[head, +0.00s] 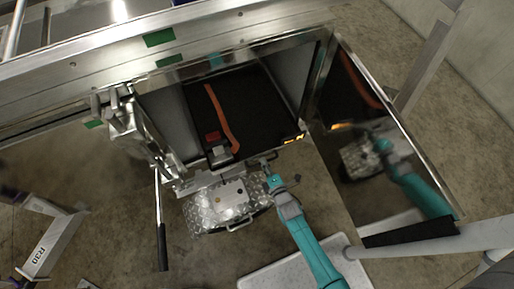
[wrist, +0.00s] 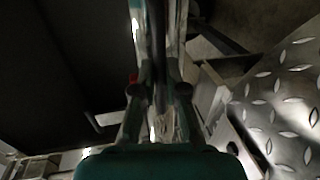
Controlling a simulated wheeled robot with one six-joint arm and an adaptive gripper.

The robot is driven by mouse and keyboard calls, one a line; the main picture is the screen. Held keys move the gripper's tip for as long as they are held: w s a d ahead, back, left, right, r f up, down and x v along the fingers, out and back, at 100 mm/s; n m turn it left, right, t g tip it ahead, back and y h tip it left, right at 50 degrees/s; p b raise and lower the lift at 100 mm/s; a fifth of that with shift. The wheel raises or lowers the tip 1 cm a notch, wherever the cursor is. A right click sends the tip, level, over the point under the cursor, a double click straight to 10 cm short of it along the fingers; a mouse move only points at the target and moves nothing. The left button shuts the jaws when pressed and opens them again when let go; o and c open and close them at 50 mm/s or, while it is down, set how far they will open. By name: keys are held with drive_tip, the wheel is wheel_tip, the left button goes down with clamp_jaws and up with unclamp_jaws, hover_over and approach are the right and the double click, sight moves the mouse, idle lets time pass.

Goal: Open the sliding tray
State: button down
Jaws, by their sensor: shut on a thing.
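The sliding tray (head: 255,105) is a black tray in the open side compartment of the trailer in the head view. An orange strap and a small red item lie on it. My gripper (head: 267,170) is at the tray's near edge, right of its middle. In the wrist view my gripper (wrist: 158,85) is shut on a narrow upright strip between its fingers, which appears to be the tray's front edge or handle. The dark tray surface (wrist: 60,70) fills the left of that view. The exact grip contact is dim and partly hidden by the fingers.
A shiny compartment door (head: 385,150) stands open on the right and mirrors my arm. A diamond-plate box (head: 215,207) with a handle sits just below the tray front; its plate also shows in the wrist view (wrist: 285,105). A black-gripped lever (head: 162,240) hangs at left.

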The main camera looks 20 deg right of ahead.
drive_tip(key=f+v, duration=0.3)
drive_tip(key=v, duration=1.3)
drive_tip(key=shift+s+f, duration=0.2)
drive_tip(key=shift+s, duration=0.15)
drive_tip(key=c, duration=1.5)
unclamp_jaws()
drive_tip(key=shift+r, duration=0.15)
